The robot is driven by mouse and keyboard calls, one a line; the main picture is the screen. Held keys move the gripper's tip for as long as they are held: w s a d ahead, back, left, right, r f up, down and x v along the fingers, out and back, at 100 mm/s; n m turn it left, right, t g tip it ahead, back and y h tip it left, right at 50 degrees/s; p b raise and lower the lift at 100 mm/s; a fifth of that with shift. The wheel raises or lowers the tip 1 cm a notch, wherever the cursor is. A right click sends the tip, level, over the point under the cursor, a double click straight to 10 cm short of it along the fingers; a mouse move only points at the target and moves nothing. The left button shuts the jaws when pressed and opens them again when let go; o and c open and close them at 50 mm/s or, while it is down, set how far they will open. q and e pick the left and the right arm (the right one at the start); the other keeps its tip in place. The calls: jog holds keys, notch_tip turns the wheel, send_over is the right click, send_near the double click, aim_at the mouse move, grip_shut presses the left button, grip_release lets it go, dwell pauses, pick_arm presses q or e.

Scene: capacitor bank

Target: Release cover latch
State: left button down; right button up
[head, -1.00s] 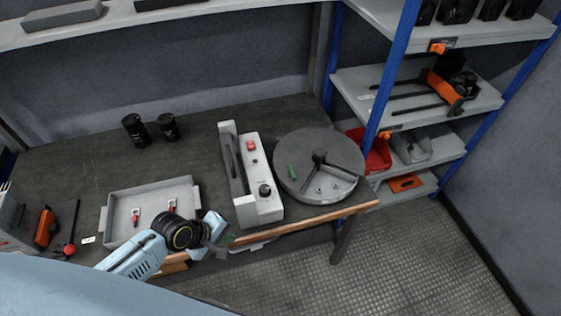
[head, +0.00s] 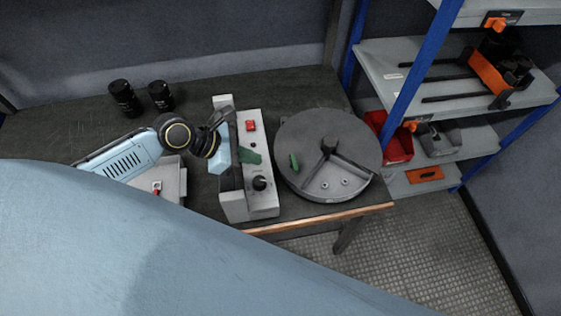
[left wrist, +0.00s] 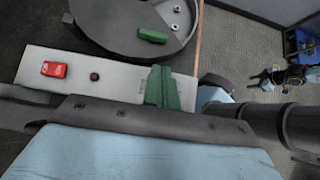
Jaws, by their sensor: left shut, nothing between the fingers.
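The round dark grey drum (head: 297,129) stands on the bench, right of the grey control box (head: 229,204). A small green latch piece (head: 294,163) lies on the drum's top and also shows in the left wrist view (left wrist: 152,35). My left gripper (head: 250,156) has green fingers, shut and empty. They are over the control box, between its red button (head: 251,126) and black knob (head: 259,183), apart from the green latch piece. Whether they touch the box is unclear. My right gripper (left wrist: 265,78) shows small at the right of the left wrist view; its opening is unclear.
Two black cylinders (head: 124,98) stand at the back left of the bench. A grey tray (head: 172,180) is partly hidden by my arm. Shelving with a red bin (head: 397,147) stands right of the drum. The bench's front edge runs close before the box.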

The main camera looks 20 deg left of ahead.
aim_at(294, 163)
pick_arm(q)
jog(key=b+x, duration=0.1)
jog(key=x, duration=0.3)
jog(key=shift+w+d+f, duration=0.2)
jog(key=shift+w+f, duration=0.05)
jog(key=b+x, duration=0.1)
jog(key=x, duration=0.4)
jog(key=shift+w+d+f, duration=0.1)
jog(key=shift+w, duration=0.05)
pick_arm(e)
jog(key=shift+w+a+f, duration=0.1)
jog(key=shift+w+f, duration=0.85)
jog(key=shift+f, duration=0.2)
jog(key=shift+a, duration=0.15)
